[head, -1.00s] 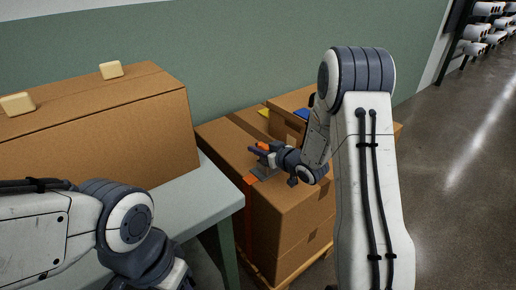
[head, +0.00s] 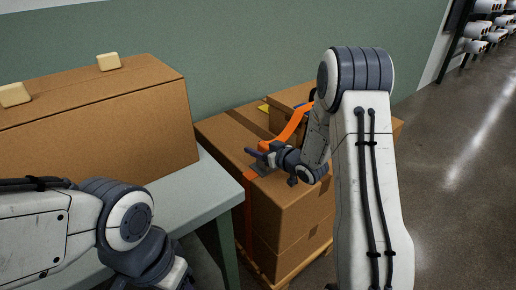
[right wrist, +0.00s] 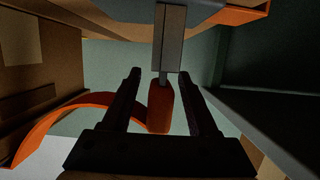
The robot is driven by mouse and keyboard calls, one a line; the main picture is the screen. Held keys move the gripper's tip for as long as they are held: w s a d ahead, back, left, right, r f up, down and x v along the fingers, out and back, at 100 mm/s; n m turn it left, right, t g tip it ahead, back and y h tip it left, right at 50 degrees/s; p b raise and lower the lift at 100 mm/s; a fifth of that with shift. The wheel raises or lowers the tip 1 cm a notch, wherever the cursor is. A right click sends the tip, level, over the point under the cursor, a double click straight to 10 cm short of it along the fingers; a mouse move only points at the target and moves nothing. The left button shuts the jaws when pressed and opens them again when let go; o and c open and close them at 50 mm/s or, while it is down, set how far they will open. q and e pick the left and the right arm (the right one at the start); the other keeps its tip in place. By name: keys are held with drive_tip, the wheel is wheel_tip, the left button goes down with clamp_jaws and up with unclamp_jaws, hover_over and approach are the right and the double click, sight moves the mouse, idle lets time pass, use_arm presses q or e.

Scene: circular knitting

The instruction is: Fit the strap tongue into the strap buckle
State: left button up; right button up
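The strap tongue (right wrist: 163,77) is a thin grey piece on an orange strap end (right wrist: 160,108). In the right wrist view its far end meets a wider grey block that looks like part of the strap buckle (right wrist: 168,38); how deep it sits I cannot tell. In the head view the grey buckle (head: 261,168) lies on the carton's top near its left edge. My right gripper (head: 257,156) is over it. In the wrist view its dark fingers (right wrist: 155,82) stand apart on either side of the orange end, with gaps. My left gripper's fingers are out of frame.
An orange strap (head: 293,128) arches over the strapped carton (head: 226,131) from behind, and another length (head: 249,210) hangs down its front. A grey table (head: 210,190) with a large box (head: 150,120) stands left. Small cartons sit behind my right arm.

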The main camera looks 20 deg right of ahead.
drive_tip(key=p+v, duration=0.1)
drive_tip(key=v, duration=0.9)
drive_tip(key=shift+s, duration=0.2)
